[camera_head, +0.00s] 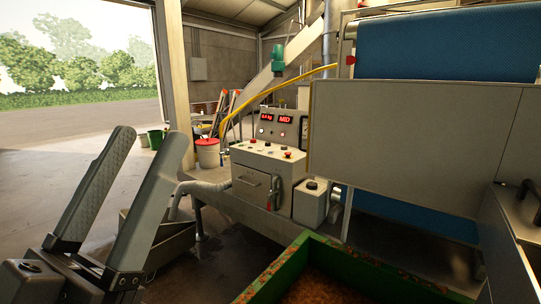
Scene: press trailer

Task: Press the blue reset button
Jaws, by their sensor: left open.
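A grey control box (262,180) stands left of the picture's middle, with a row of small buttons on its sloped top. Red knobs show there, but the buttons are too small for me to pick out a blue one. A display panel (283,127) behind them shows red lit digits and the word "MID". My left gripper (152,135) is at the lower left, with its two grey fingers apart and nothing between them. It is left of the control box and clearly nearer to the camera. My right gripper does not show.
A green-rimmed bin (272,279) with brown contents is at the bottom. A large grey guard panel (400,146) and blue belt (447,47) fill the right. Open floor lies left.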

